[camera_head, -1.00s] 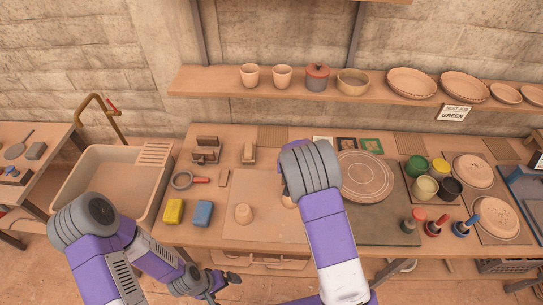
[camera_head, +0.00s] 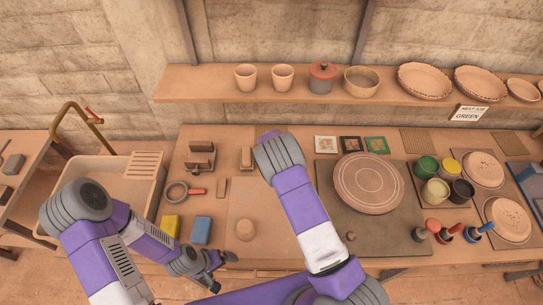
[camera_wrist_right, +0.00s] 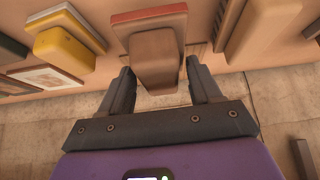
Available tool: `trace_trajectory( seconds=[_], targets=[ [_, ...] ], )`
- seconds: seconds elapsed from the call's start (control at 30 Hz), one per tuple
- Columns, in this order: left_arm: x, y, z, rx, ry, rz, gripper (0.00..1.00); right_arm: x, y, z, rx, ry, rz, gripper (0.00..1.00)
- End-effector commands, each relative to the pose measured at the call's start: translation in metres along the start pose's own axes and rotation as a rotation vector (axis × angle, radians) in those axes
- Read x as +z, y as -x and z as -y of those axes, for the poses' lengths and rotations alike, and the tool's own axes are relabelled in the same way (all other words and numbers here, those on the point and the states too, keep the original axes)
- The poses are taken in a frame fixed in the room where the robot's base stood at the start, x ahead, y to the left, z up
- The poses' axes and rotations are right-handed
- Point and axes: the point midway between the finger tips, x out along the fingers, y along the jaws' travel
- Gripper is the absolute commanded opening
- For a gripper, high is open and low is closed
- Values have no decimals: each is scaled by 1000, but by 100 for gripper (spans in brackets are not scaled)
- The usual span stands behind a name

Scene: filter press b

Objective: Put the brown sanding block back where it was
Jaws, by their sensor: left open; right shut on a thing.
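My right gripper (camera_wrist_right: 159,69) is shut on the brown sanding block (camera_wrist_right: 154,44), which has a red base (camera_wrist_right: 150,14), in the right wrist view. Whether the block touches the table cannot be told. In the head view my right wrist hides both this gripper and the block. A yellow block (camera_wrist_right: 64,44) lies on one side of it and a tan wooden block (camera_wrist_right: 266,28) on the other, both apart from it. The tan block also shows in the head view (camera_head: 247,158). My left gripper (camera_head: 222,271) is open and empty at the table's front edge.
Framed tiles (camera_head: 350,145) lie right of my right wrist, behind a round wheel (camera_head: 368,182). A shelf (camera_head: 220,87) with pots hangs above.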

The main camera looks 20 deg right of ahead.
Motion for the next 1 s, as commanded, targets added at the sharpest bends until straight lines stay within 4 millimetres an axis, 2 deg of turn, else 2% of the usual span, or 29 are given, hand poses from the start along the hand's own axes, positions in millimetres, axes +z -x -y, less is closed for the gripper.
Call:
trace_trajectory(
  seconds=[0.3, 0.67, 0.7, 0.8, 0.87, 1.0],
  targets=[
    [0, 2, -1, 0, 0, 0, 100, 20, -31, 0, 0, -1, 2, 39],
    [0, -3, 1, 0, 0, 0, 100, 22, -34, 0, 0, -1, 0, 39],
    [0, -3, 1, 0, 0, 0, 100, 23, -35, 0, 0, -1, 1, 65],
    [0, -2, 1, 0, 0, 0, 100, 22, -34, 0, 0, -1, 1, 80],
    [0, -2, 1, 0, 0, 0, 100, 22, -34, 0, 0, -1, 1, 89],
    [0, -2, 1, 0, 0, 0, 100, 22, -34, 0, 0, -1, 1, 89]
  ],
)
